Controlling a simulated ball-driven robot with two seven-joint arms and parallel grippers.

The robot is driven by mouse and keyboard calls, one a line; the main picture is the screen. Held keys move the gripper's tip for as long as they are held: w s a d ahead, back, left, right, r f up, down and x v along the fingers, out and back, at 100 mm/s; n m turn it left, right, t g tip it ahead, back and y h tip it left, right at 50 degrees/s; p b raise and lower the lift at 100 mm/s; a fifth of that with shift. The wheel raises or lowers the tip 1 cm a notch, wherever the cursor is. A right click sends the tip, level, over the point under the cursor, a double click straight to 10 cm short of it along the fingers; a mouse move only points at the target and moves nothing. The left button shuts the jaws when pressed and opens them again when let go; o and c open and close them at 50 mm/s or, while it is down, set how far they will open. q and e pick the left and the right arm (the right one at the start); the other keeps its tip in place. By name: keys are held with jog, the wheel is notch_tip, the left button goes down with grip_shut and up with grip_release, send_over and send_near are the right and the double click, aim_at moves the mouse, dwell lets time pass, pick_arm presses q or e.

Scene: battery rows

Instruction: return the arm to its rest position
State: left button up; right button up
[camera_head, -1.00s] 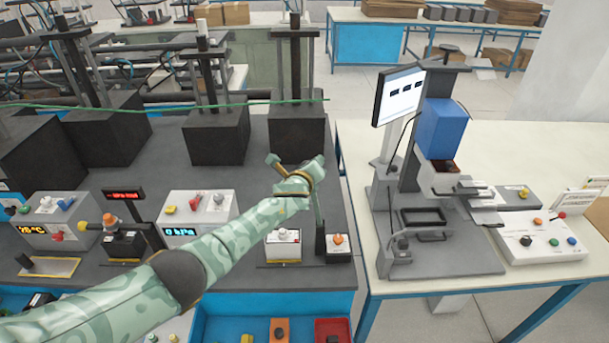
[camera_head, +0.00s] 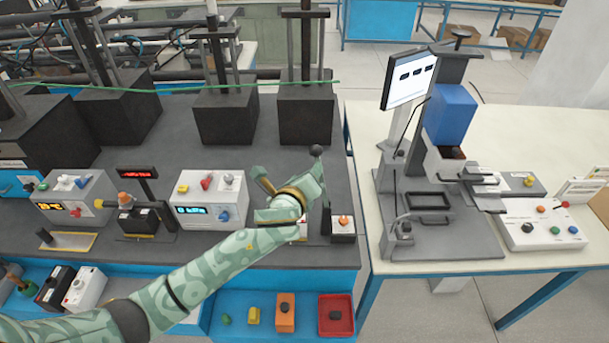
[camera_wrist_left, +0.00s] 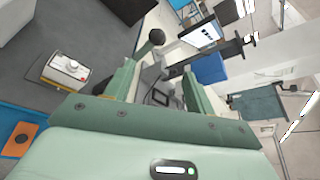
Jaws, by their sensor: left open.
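My left arm (camera_head: 215,265), patterned in pale green, reaches in from the lower left of the head view. Its gripper (camera_head: 288,182) is over the right end of the dark bench, in front of a white box whose front is mostly hidden. In the left wrist view the two green fingers of the left gripper (camera_wrist_left: 160,78) stand apart with nothing held between them. A black ball-topped lever (camera_head: 316,150) stands close by the gripper; its ball (camera_wrist_left: 156,37) shows beyond the fingers in the wrist view. Whether they touch I cannot tell. My right gripper is not in view.
A white box with an orange knob (camera_head: 343,228) stands right of the gripper. Blue bins along the bench front hold an orange block (camera_head: 284,312) and a red tray (camera_head: 348,317). A monitor (camera_head: 410,80) and press stand on the right table. Black blocks with posts line the back.

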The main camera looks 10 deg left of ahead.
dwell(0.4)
pick_arm(q)
jog(key=a+f+n+g+h+b, duration=0.1)
jog(key=a+f+n+g+b, duration=0.2)
jog(key=f+n, duration=1)
jog(key=s+a+f+n+g+b, duration=0.3)
jog(key=s+f, duration=0.4)
jog(key=f, duration=0.8)
jog(key=s+a+f+n+b, duration=0.25)
jog(key=s+f+b, duration=0.35)
jog(key=f, duration=0.9)
jog(key=s+a+f+n+g+y+b, duration=0.1)
jog(key=s+a+f+n+g+b, duration=0.15)
jog(key=s+f, duration=0.6)
jog(key=s+a+f+n+g+b, duration=0.1)
jog(key=s+f+b, duration=0.3)
jog(key=s+f, duration=0.45)
jog(key=s+f+g+b, duration=0.1)
jog(key=s+f+b, duration=0.1)
jog(key=s+f, duration=0.2)
jog(key=s+f+n+g+b, duration=0.1)
jog(key=s+f, duration=0.4)
jog(key=s, duration=0.6)
jog(key=s+f+n+g+b, duration=0.1)
jog(key=s+f+b, duration=0.3)
jog(key=s, duration=0.4)
jog(key=shift+s+d+f+g+b, duration=0.15)
jog(key=shift+s+f+g+b, duration=0.1)
jog(key=shift+g+b, duration=0.45)
